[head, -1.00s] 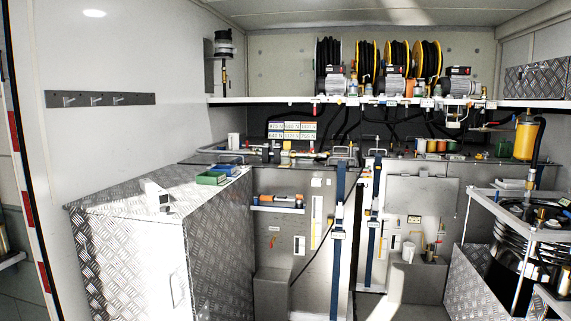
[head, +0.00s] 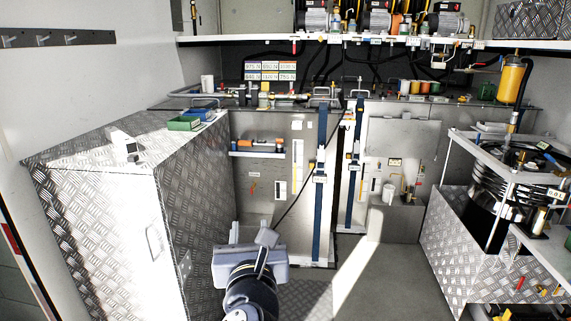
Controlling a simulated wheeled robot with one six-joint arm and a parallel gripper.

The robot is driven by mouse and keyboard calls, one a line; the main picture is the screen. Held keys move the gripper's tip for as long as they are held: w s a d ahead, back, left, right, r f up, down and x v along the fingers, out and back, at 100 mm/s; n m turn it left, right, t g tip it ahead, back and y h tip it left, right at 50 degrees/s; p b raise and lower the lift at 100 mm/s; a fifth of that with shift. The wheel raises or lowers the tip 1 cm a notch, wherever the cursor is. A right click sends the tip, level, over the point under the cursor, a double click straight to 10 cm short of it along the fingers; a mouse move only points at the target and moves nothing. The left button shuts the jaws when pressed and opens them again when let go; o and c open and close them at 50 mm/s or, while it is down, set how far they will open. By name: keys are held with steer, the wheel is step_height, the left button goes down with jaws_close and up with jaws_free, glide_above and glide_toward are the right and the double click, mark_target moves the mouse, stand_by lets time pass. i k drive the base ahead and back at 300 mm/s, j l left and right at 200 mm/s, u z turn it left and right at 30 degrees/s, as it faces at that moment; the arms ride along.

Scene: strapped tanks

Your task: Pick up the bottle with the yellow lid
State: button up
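I cannot make out for sure which item is the bottle with the yellow lid. A small yellow-topped item (head: 264,94) stands on the long back counter, too small to identify. Several small containers with orange, yellow and green colours (head: 420,88) stand further right on that counter. My gripper (head: 250,262) is low in the middle of the view, seen from behind over the floor, well apart from the counter.
A tread-plate cabinet (head: 95,185) with a green tray (head: 184,123) on top stands at left. A metal rack (head: 500,165) stands at right. A shelf (head: 330,40) with motors runs above the counter (head: 225,102). Floor (head: 390,270) is clear at centre right.

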mark_target(263, 98)
steer(key=i+j+u, duration=0.1)
steer(key=i+u, duration=0.4)
steer(key=i, duration=1.2)
steer(key=i+z, duration=0.2)
steer(key=i, duration=0.25)
steer(key=i+j+z, duration=0.2)
steer(key=i, duration=0.25)
steer(key=i+j+z, duration=0.15)
steer(key=i, duration=0.25)
steer(key=i+j+z, duration=0.2)
steer(key=i, duration=0.25)
steer(key=i+j+z, duration=0.35)
steer(key=l, duration=0.05)
